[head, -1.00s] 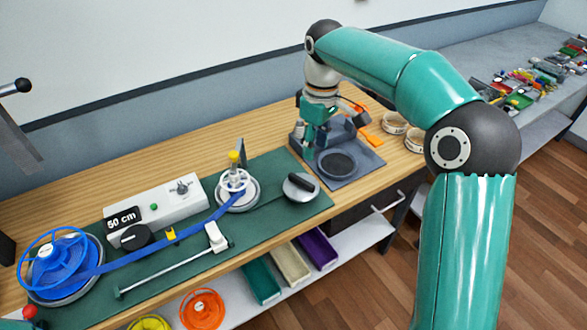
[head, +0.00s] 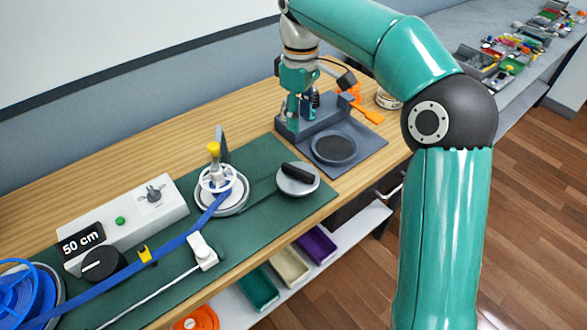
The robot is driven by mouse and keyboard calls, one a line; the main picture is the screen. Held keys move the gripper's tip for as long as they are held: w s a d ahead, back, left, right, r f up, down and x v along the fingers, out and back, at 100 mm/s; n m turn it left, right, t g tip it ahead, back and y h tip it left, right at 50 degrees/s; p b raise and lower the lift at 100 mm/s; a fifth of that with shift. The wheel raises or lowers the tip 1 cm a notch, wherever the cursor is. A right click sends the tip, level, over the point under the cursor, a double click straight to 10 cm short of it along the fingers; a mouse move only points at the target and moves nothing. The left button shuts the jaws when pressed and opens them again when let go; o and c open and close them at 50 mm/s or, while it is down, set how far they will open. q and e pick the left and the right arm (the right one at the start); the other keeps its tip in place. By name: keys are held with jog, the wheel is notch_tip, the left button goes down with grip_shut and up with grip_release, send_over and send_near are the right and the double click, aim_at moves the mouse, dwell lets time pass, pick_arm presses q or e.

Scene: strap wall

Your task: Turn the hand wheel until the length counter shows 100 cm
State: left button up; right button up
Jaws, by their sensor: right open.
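The hand wheel (head: 218,179) is white, with a yellow knob on top. It sits on a round spool on the green mat. The length counter (head: 81,243) on the white control box reads 50 cm. A blue strap (head: 130,274) runs from the blue reel (head: 20,298) at the lower left to the spool under the wheel. My right gripper (head: 302,112) is open, pointing down over the grey press-like stand at the back, to the right of the wheel and apart from it. Its fingertips are small and partly hidden against the stand. My left gripper is out of view.
A grey disc with a black handle (head: 297,178) lies right of the wheel. A white slider (head: 203,251) on a rod is in front of it. The grey stand has a dark round pad (head: 334,149). An orange tool (head: 368,114) lies behind. Bare wood runs along the back.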

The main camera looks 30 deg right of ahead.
aim_at(298, 169)
notch_tip(298, 169, down, 16)
jog(key=shift+s+a+f+b, duration=0.1)
jog(key=shift+a+b, duration=0.05)
jog(key=shift+b, duration=0.3)
grip_shut()
